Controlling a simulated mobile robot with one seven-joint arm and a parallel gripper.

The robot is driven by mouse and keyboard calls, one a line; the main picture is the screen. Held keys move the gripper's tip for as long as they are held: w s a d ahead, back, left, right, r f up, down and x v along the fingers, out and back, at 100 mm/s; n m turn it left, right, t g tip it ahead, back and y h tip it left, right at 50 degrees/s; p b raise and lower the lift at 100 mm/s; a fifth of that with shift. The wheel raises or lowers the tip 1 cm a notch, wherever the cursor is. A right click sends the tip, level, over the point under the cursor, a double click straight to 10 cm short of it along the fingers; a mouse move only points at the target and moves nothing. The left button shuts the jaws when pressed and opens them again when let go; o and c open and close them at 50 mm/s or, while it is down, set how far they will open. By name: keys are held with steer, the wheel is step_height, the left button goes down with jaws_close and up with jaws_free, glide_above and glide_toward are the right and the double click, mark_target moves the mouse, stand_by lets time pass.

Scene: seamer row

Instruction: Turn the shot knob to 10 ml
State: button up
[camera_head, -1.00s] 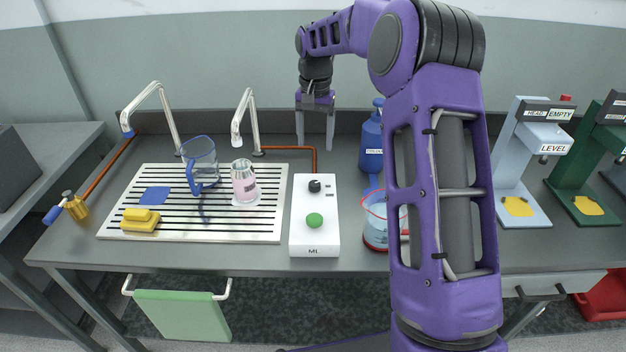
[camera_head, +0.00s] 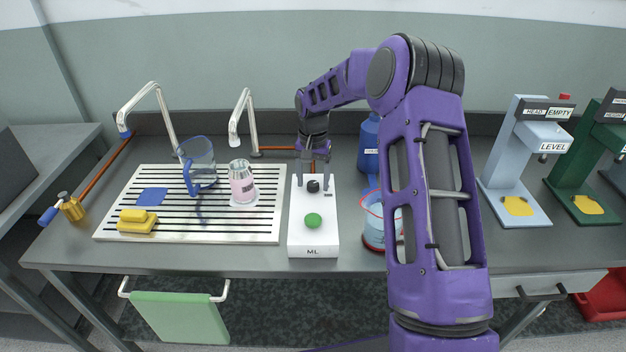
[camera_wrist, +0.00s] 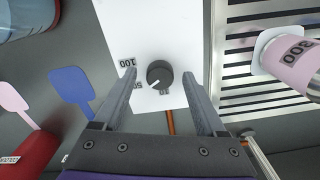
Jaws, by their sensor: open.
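The shot knob is a small black dial (camera_head: 313,186) on top of a white box marked ML (camera_head: 296,238), with a green button (camera_head: 313,220) in front of it. In the wrist view the knob (camera_wrist: 160,75) shows a pale pointer line, with labels reading 100 (camera_wrist: 127,63) and what looks like 50 (camera_wrist: 137,85) beside it. No 10 label can be read. My gripper (camera_head: 313,181) is open above the box, its fingers on either side of the knob. In the wrist view the fingers (camera_wrist: 160,88) stand apart from the knob with gaps on both sides.
Close on the right stand a clear, red-rimmed container (camera_head: 374,222) and a blue bottle (camera_head: 369,145). A tap (camera_head: 240,112) rises behind.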

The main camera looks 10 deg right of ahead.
jaws_close()
steer(key=shift+r+n, duration=0.1)
steer(key=shift+n, duration=0.3)
steer(key=n+p, duration=0.1)
steer(key=n, duration=0.3)
steer(key=shift+n, duration=0.4)
steer(key=n+p, duration=0.1)
steer(key=n, duration=0.5)
steer(key=shift+n+p, duration=0.3)
jaws_free()
stand_by(0.4)
